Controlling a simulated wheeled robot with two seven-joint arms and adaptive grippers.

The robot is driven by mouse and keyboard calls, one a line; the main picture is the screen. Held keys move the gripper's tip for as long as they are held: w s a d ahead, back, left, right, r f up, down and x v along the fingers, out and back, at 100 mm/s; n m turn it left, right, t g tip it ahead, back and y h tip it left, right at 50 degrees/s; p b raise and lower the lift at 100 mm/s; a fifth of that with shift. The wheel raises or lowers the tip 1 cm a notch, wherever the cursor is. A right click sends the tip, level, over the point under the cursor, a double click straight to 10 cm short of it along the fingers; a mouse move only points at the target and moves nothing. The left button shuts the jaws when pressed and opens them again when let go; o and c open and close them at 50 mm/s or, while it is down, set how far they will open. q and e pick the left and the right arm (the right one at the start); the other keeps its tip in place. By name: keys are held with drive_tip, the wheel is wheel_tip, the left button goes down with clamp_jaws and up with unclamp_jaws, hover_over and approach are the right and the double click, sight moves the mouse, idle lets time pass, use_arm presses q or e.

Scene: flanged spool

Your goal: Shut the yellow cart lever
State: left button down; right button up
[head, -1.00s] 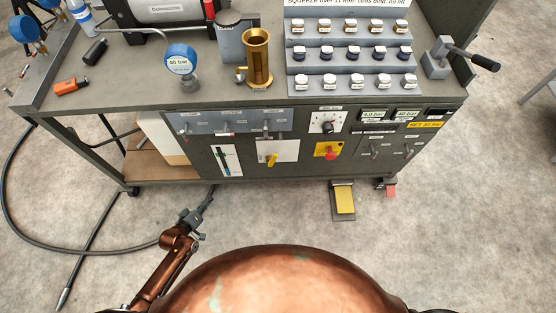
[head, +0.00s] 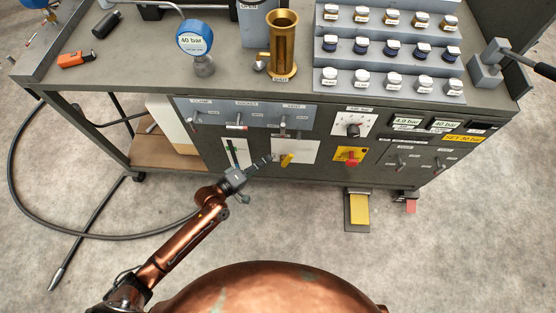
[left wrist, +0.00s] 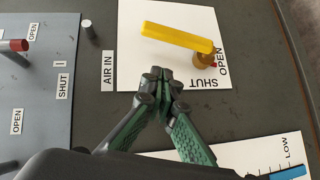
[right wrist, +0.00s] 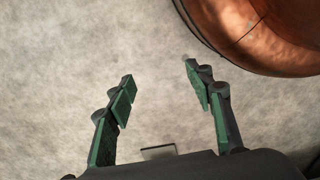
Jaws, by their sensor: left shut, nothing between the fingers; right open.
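The yellow lever (head: 287,159) is on a white plate on the cart's front panel. In the left wrist view the yellow lever (left wrist: 178,37) is a bar reaching left from a brass pivot (left wrist: 204,60). The plate's SHUT (left wrist: 207,84) and OPEN (left wrist: 222,60) labels are beside the pivot. My left gripper (head: 270,157) is at the plate, just left of the lever. In its wrist view the left gripper (left wrist: 157,76) is shut and empty, with its tips below the bar and apart from it in the picture. My right gripper (right wrist: 159,74) is open and empty above the floor.
A red knob on a yellow plate (head: 351,157) is right of the lever. Grey panel levers (head: 285,123) are above it. A yellow pedal (head: 359,210) stands on the floor. A hose (head: 120,237) curves over the floor at left. A brass cylinder (head: 283,45) stands on top.

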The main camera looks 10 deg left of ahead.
sight(287, 157)
use_arm(q)
drive_tip(key=shift+w+d+f+b, duration=0.15)
drive_tip(key=shift+d+f, duration=0.05)
drive_tip(key=shift+d, duration=0.55)
drive_tip(key=shift+w+d+f+b, duration=0.1)
drive_tip(key=shift+d+f, duration=0.15)
drive_tip(key=shift+d, duration=0.5)
drive_tip(key=shift+w+d+f+b, duration=0.15)
drive_tip(key=shift+d+f, duration=0.05)
drive_tip(key=shift+d, duration=0.55)
use_arm(e)
drive_tip(key=shift+w+a+r, duration=0.15)
drive_tip(key=shift+r, duration=0.4)
drive_tip(key=shift+w+a+r, duration=0.1)
drive_tip(key=shift+w+r, duration=0.1)
drive_tip(key=shift+r, duration=0.4)
drive_tip(key=shift+w+a+r, duration=0.15)
drive_tip(key=shift+r, duration=0.4)
